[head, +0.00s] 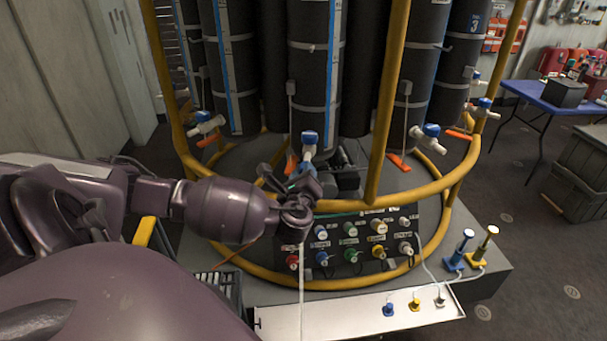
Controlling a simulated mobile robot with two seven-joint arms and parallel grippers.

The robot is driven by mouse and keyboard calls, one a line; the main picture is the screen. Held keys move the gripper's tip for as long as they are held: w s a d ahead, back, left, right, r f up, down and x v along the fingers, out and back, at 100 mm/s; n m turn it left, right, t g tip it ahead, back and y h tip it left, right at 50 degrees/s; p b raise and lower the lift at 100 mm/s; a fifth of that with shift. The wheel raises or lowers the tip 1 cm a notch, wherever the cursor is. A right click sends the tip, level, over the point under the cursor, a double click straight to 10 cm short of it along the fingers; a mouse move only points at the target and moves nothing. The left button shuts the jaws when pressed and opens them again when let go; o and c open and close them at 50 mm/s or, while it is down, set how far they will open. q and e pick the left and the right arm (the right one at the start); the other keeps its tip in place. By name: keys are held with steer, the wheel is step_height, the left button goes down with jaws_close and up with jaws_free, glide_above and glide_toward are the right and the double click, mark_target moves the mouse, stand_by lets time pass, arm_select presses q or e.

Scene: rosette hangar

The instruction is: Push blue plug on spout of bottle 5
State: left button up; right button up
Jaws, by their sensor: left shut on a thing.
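My left gripper (300,182) reaches in from the left and is shut on a small blue plug (306,169), mostly hidden by the fingers. It is just below the white spout (308,153) with a blue valve handle (309,137) on the front middle bottle (308,85). The plug looks close to the spout's lower end; I cannot tell whether it is on it. No number shows on this bottle. Another blue plug (389,310) stands on the white tray (340,316). My right gripper is out of view.
A yellow rail frame (383,110) rings the black bottles; its upright stands right of the gripper. A connector panel (352,245) lies below. Yellow (415,305) and white (440,300) plugs share the tray. A blue table (545,95) stands far right.

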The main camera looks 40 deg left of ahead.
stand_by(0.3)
arm_select(q)
steer(key=shift+w+a, duration=0.15)
steer(key=shift+w, duration=0.05)
stand_by(0.4)
steer(key=shift+w+a, duration=0.2)
steer(key=shift+w, duration=0.05)
steer(key=o, duration=0.9)
steer(key=shift+o, duration=0.2)
steer(key=v, duration=1.1)
steer(key=shift+w, duration=0.1)
